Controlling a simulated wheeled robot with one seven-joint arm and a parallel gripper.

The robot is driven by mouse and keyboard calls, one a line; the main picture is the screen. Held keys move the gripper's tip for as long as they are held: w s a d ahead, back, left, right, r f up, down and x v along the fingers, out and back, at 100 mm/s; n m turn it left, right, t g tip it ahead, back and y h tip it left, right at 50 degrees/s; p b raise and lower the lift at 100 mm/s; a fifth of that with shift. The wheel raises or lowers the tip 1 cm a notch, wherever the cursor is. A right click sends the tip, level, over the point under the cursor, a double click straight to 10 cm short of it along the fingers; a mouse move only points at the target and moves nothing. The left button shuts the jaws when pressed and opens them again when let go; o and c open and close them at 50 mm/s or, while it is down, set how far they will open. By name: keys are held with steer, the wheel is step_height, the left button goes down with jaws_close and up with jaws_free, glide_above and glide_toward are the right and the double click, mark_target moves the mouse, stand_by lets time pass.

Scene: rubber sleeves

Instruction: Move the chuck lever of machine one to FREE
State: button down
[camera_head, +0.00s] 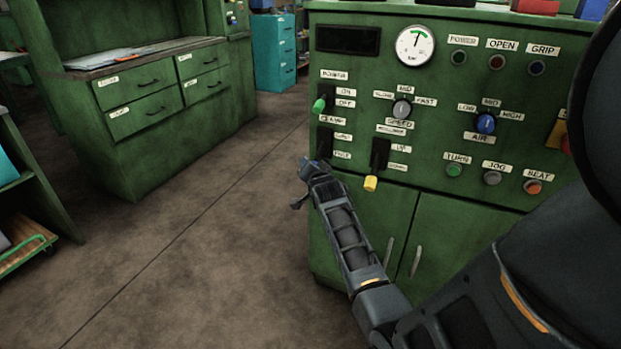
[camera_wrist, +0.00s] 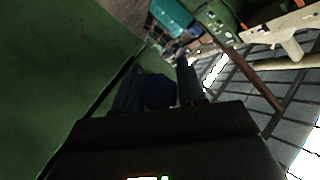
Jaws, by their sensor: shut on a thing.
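The green machine's front panel (camera_head: 375,150) fills the right half of the head view. A dark lever slot (camera_head: 325,138) sits at its left edge, below the green-tipped lever. The slot's heading is too blurred to read surely; the lower side label (camera_head: 341,155) looks like FREE. My gripper (camera_head: 314,168) is at the bottom of this slot, fingers shut on the lever's knob. In the wrist view, the dark blue round knob (camera_wrist: 160,91) sits between the two fingers of my gripper (camera_wrist: 158,84). The head view mostly hides the knob behind the fingers.
A green-tipped lever (camera_head: 319,105) stands just above my gripper, and a yellow-tipped lever (camera_head: 371,183) just right of it. Knobs and buttons fill the panel's right. A green drawer cabinet (camera_head: 160,105) stands at left. Open floor (camera_head: 210,230) lies between.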

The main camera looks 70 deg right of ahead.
steer(key=shift+d+f+h+b, duration=0.2)
steer(key=shift+f+h+b, duration=0.25)
steer(key=shift+b, duration=0.4)
steer(key=shift+n, duration=0.3)
steer(key=c, duration=0.7)
jaws_free()
steer(key=shift+c, duration=0.2)
steer(key=v, duration=0.7)
steer(key=shift+s+a+b, duration=0.25)
steer(key=shift+a+b, duration=0.05)
steer(key=shift+b, duration=0.1)
